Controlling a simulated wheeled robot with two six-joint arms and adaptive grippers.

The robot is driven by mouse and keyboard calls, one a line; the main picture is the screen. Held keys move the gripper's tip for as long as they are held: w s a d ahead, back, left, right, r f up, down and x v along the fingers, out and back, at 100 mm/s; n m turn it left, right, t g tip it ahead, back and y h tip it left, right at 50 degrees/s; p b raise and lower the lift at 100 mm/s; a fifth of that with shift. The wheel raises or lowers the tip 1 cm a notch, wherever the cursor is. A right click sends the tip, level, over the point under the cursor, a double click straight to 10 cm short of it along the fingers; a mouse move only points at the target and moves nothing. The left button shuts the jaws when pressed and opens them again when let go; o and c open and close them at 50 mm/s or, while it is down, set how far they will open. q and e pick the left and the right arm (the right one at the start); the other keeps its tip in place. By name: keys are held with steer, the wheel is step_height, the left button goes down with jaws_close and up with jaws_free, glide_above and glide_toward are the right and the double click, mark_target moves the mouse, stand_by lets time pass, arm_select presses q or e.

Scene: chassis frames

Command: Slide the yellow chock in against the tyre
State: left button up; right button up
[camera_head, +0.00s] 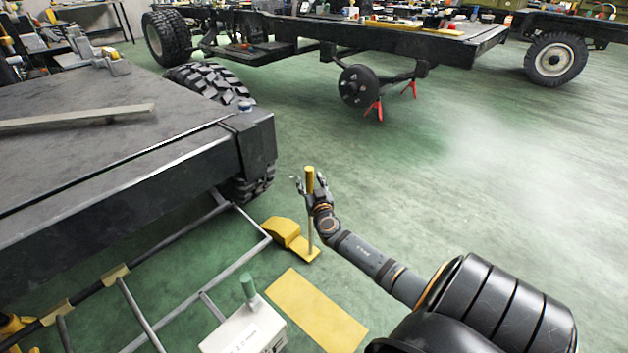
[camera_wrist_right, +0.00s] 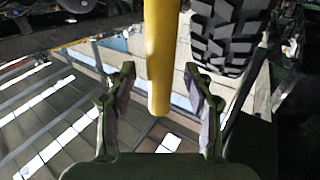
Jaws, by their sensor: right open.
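The yellow chock (camera_head: 281,231) lies on the green floor, with a flat foot and an upright rod topped by a yellow grip (camera_head: 309,178). The black treaded tyre (camera_head: 258,188) is partly hidden under the corner of the dark chassis, just behind the chock. I cannot tell whether the chock touches it. My right gripper (camera_head: 309,189) is open around the grip. In the right wrist view the yellow grip (camera_wrist_right: 158,60) stands between the two open fingers (camera_wrist_right: 158,100), apart from both, and the tyre (camera_wrist_right: 228,35) is at the top right. My left gripper is not in view.
A yellow floor patch (camera_head: 318,309) lies in front of the chock. A white box with a green handle (camera_head: 245,327) and a grey tubular frame (camera_head: 200,228) are at lower left. The dark chassis bed (camera_head: 100,130) fills the left. Open floor lies right.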

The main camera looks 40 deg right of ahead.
steer(key=shift+w+d, duration=0.25)
steer(key=shift+w, duration=0.25)
steer(key=shift+c, duration=0.4)
jaws_close()
